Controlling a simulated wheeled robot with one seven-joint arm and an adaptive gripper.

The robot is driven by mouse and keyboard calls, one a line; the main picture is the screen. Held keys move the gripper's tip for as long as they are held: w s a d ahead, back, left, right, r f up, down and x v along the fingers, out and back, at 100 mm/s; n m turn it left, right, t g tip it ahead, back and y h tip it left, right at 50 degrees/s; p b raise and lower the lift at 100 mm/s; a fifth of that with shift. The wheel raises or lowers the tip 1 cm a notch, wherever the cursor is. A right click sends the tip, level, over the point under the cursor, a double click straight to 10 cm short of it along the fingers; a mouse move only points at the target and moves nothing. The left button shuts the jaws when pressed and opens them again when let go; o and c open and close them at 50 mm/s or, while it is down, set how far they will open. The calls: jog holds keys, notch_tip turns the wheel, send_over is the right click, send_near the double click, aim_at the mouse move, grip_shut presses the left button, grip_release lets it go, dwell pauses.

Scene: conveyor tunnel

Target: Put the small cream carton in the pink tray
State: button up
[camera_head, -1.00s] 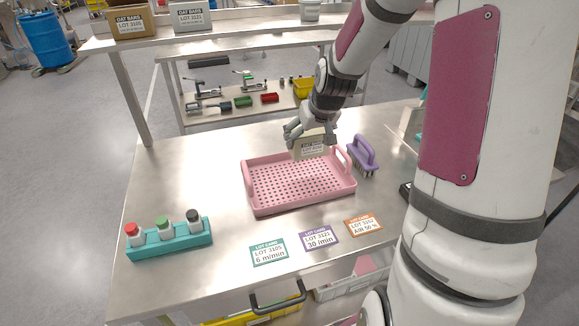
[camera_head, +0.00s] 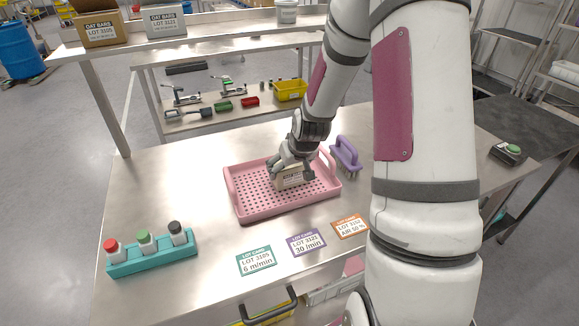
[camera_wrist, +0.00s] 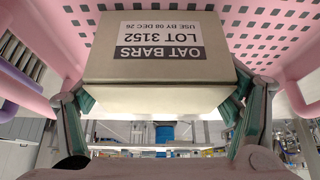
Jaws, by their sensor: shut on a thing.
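The small cream carton (camera_head: 291,177) has an "OAT BARS LOT 3152" label, which shows upside down in the wrist view (camera_wrist: 160,60). My gripper (camera_head: 293,172) is shut on it, with one finger on each side of the carton in the wrist view (camera_wrist: 158,110). The carton is inside the outline of the pink tray (camera_head: 250,207), over its perforated floor, in the right part. It is low, but I cannot tell whether it touches the floor. The tray's floor and walls fill the top of the wrist view (camera_wrist: 285,45).
A purple brush (camera_head: 346,156) stands just right of the tray. A teal rack (camera_head: 153,258) with red, green and black-capped bottles is at front left. Several lot cards (camera_head: 306,243) lie in front of the tray. Bare table (camera_head: 180,190) lies left of the tray.

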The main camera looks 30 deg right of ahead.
jog(key=o, duration=1.6)
jog(key=shift+f, duration=0.15)
jog(key=shift+r, duration=0.25)
jog(key=a+p+v, duration=0.3)
jog(key=a+v, duration=0.1)
jog(key=v, duration=1.5)
jog(key=s+a+r, duration=0.3)
jog(key=s+a, duration=0.1)
jog(key=s, duration=0.2)
jog(key=s+a+r+n, duration=0.1)
jog(key=s+a+r, duration=0.3)
jog(key=s, duration=0.3)
jog(key=s+a+r+n+y, duration=0.1)
jog(key=s+a+r, duration=0.3)
jog(key=s, duration=0.2)
jog(key=shift+s+r+g, duration=0.2)
jog(key=shift+s+g, duration=0.1)
jog(key=shift+s, duration=0.05)
